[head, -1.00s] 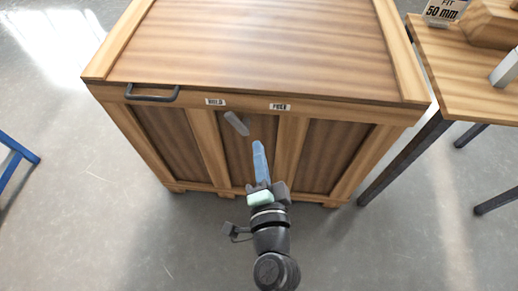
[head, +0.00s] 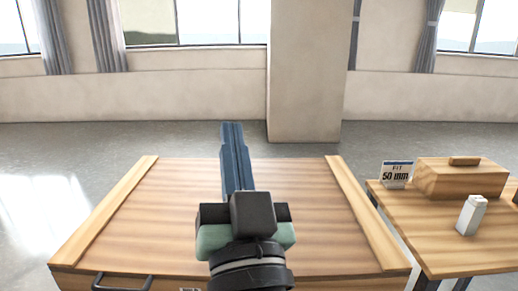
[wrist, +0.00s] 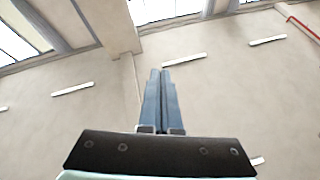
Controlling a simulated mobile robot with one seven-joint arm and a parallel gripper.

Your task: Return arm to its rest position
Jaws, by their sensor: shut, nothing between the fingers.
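My gripper (head: 233,130) points up and away in the head view, its two long blue-grey fingers closed together with nothing between them. It stands in front of the top of a wooden chest and hides part of it. The black gripper body shows at the bottom of that view.
The wooden chest (head: 130,215) has a flat, clear top and a dark handle (head: 122,283) at its front left. A table (head: 450,255) to the right bears a wooden box (head: 460,180), a white bottle-like object (head: 471,215) and a "FIT 50 mm" sign (head: 397,174). A pillar (head: 305,75) stands behind.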

